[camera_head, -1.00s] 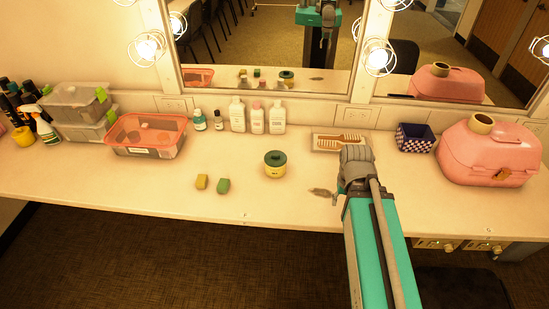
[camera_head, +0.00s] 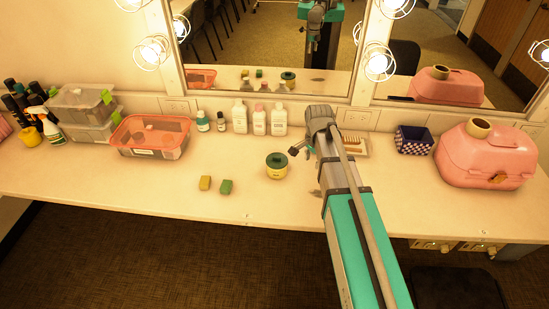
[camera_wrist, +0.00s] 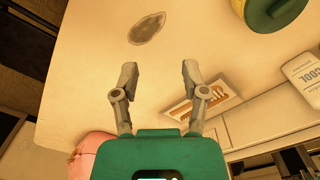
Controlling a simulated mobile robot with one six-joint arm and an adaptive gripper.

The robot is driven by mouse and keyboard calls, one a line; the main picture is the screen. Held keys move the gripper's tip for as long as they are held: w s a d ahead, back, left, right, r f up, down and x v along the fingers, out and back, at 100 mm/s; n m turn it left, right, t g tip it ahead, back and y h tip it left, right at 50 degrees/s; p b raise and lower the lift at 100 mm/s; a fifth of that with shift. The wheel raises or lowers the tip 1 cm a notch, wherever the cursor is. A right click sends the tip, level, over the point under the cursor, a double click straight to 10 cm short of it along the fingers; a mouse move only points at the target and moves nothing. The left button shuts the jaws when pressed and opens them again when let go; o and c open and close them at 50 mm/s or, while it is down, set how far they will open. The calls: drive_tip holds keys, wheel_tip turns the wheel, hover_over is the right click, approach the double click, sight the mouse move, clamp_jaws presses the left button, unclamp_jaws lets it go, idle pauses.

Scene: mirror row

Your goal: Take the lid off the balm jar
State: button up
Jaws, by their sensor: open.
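The balm jar (camera_head: 277,170) stands upright on the counter, a yellow jar with a dark green lid (camera_head: 276,159) seated on top. In the wrist view the lid (camera_wrist: 274,8) shows at the top right, cut off by the frame edge. My gripper (camera_head: 296,150) is above the counter, just right of the jar and apart from it. In the wrist view my gripper (camera_wrist: 157,75) has its two fingers spread with nothing between them.
Bottles (camera_head: 240,117) stand behind the jar along the mirror. A yellow block (camera_head: 205,183) and a green block (camera_head: 226,187) lie front left of it. A comb tray (camera_head: 355,148), a checkered box (camera_head: 413,140) and a pink case (camera_head: 487,155) are right. A grey smudge-like patch (camera_wrist: 147,28) lies on the counter.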

drive_tip(key=w+a+r+m+p, duration=0.3)
drive_tip(key=w+a+m, duration=0.5)
drive_tip(key=w+a, duration=0.3)
drive_tip(key=shift+a+r, duration=0.25)
drive_tip(key=shift+a, duration=0.5)
drive_tip(key=shift+f, duration=0.15)
drive_tip(key=b, duration=0.9)
hover_over(277, 157)
drive_tip(key=f, duration=0.8)
drive_tip(key=shift+d+f, duration=0.2)
drive_tip(key=shift+f, duration=0.1)
drive_tip(key=shift+w+a+f+b, duration=0.1)
drive_tip(key=shift+f+b, duration=1.1)
drive_tip(key=shift+f, duration=0.05)
drive_tip(key=shift+a+f+b, duration=0.1)
drive_tip(key=shift+f+b, duration=1.1)
drive_tip(key=shift+f, duration=0.05)
